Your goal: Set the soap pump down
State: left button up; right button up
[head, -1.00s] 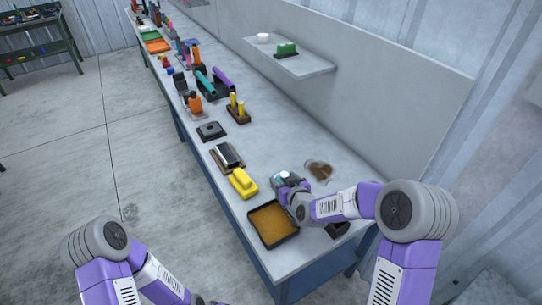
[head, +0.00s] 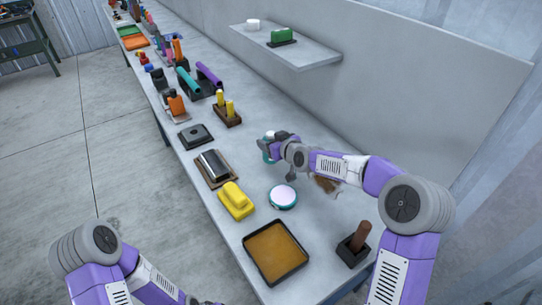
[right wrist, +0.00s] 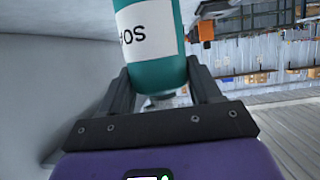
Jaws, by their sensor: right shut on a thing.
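The soap pump (right wrist: 150,45) is a teal bottle with a white label whose lettering appears upside down in the right wrist view. My right gripper (right wrist: 160,85) is shut on it, one finger on each side. In the head view the right gripper (head: 272,146) is over the bench's middle, past the yellow block, and a bit of the teal bottle (head: 267,155) shows at its fingers. I cannot tell whether the bottle touches the bench. Its top is out of the wrist view. Only part of my left arm shows at the lower left; its gripper is out of view.
A round teal-rimmed pad (head: 283,196) lies on the bench (head: 250,185). Around it are a yellow block (head: 236,200), an amber tray (head: 275,252), a dark holder with a brown handle (head: 355,243) and a brown item (head: 326,184) partly behind my arm. A wall shelf (head: 300,50) is above.

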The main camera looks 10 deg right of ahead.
notch_tip(320, 180, down, 5)
jog(key=shift+w+f+b, duration=0.1)
jog(key=shift+b, duration=0.5)
jog(key=shift+f, duration=0.1)
jog(key=o, duration=1.2)
jog(key=shift+r, duration=0.35)
jog(key=p+v, duration=0.1)
jog(key=v, duration=1.1)
jog(key=shift+f+p, duration=0.15)
jog(key=shift+p, duration=0.25)
